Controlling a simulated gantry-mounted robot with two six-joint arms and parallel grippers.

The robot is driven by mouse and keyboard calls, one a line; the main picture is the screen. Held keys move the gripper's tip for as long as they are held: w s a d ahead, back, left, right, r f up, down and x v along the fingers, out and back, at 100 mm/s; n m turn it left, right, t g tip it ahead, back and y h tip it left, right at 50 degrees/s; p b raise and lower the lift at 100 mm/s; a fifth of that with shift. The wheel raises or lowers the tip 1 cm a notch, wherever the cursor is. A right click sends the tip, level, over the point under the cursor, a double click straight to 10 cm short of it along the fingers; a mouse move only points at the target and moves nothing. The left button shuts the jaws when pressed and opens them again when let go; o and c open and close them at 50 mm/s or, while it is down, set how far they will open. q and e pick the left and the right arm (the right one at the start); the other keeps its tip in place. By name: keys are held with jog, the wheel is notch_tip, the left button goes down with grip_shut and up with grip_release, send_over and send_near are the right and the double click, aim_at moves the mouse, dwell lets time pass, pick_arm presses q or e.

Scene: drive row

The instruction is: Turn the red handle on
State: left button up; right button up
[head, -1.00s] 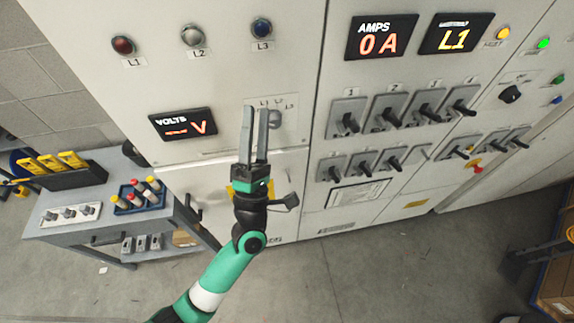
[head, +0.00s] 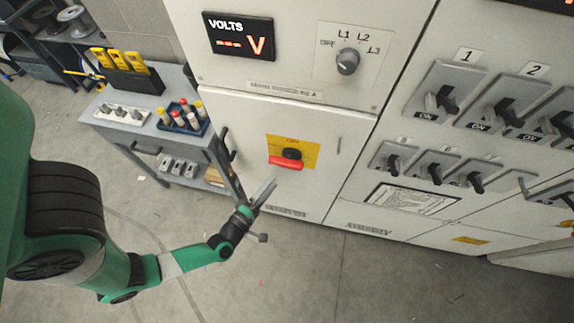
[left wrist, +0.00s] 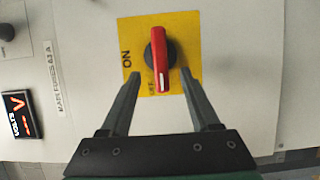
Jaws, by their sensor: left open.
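The red handle (head: 286,163) is a rotary switch on a yellow plate (head: 311,150), on a cabinet door. In the head view it lies horizontal, with the "ON" label above it. In the left wrist view the handle (left wrist: 160,62) stands upright in the picture, its white mark at the lower end beside small "OFF" lettering; "ON" is at left. My left gripper (head: 270,188) is open, just below the handle in the head view. In the left wrist view its fingertips (left wrist: 160,76) appear either side of the handle's lower end, with gaps; depth is unclear. My right gripper is out of view.
A volts display (head: 238,36) and a selector knob (head: 347,61) are above the door. Several black breaker levers (head: 447,98) are at right. A grey cart (head: 185,144) with tools stands left of the cabinet. The floor in front is clear.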

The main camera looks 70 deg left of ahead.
aim_at(285, 167)
pick_arm(q)
jog(key=b+x, duration=0.1)
jog(key=x, duration=0.8)
jog(key=shift+a, duration=0.15)
grip_shut()
dwell(1.0)
